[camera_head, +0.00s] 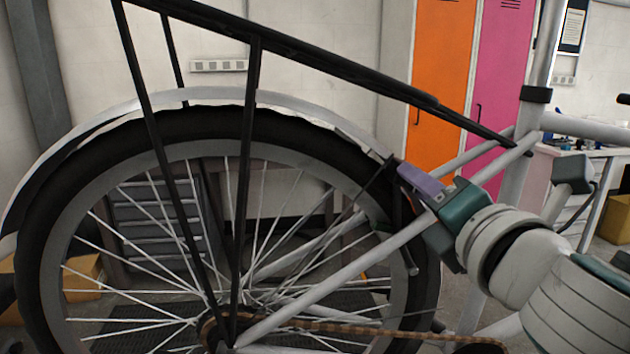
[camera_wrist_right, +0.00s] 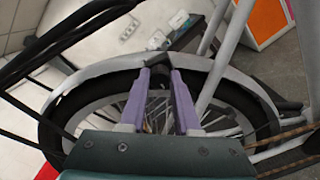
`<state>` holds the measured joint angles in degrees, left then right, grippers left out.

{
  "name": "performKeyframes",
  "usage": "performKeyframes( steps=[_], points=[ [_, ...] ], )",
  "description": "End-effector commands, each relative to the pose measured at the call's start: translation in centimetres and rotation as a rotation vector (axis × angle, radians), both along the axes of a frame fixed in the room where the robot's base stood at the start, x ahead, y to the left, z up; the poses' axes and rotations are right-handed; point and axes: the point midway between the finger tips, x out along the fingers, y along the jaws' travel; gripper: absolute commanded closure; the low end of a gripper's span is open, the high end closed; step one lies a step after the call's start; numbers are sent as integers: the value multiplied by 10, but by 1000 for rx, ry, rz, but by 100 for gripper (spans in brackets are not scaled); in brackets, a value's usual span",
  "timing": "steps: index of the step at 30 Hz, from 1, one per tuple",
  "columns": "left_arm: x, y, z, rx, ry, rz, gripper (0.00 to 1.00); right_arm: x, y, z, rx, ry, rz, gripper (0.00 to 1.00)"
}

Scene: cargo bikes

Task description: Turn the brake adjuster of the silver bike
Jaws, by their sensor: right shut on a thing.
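The silver bike's rear wheel (camera_head: 95,160) fills much of the head view, with a silver mudguard (camera_head: 290,103) over it. My right gripper (camera_head: 393,165) reaches in from the right to the wheel's upper right edge, by the seat stays (camera_head: 480,155). In the right wrist view its two purple fingers (camera_wrist_right: 159,70) stand close together and are shut on a small dark part at the rear brake, which I take for the brake adjuster. Dark brake parts (camera_wrist_right: 157,41) show just past the fingertips. The fingers hide most of the gripped part. My left gripper is not in view.
Orange (camera_head: 440,75) and pink (camera_head: 500,80) lockers stand behind. A grey drawer unit (camera_head: 150,220) and yellow boxes (camera_head: 85,280) show behind the wheel.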

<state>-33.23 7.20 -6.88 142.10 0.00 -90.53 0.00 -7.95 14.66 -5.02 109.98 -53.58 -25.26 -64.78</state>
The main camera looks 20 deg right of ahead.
Motion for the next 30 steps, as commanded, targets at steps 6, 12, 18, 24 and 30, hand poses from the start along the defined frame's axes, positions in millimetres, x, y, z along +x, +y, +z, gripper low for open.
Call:
performKeyframes(
  steps=[6, 12, 18, 24, 30],
  points=[
    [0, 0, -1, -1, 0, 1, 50, 0, 0, 0, 198, -48, -1, 100],
    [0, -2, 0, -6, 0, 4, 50, 0, 0, 0, 356, -86, -1, 100],
    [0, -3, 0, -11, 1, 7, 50, 0, 0, 0, 473, -114, -1, 100],
    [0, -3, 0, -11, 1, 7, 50, 0, 0, 0, 543, -132, 0, 100],
    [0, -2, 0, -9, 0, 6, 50, 0, 0, 0, 574, -138, -1, 100]
  ],
)
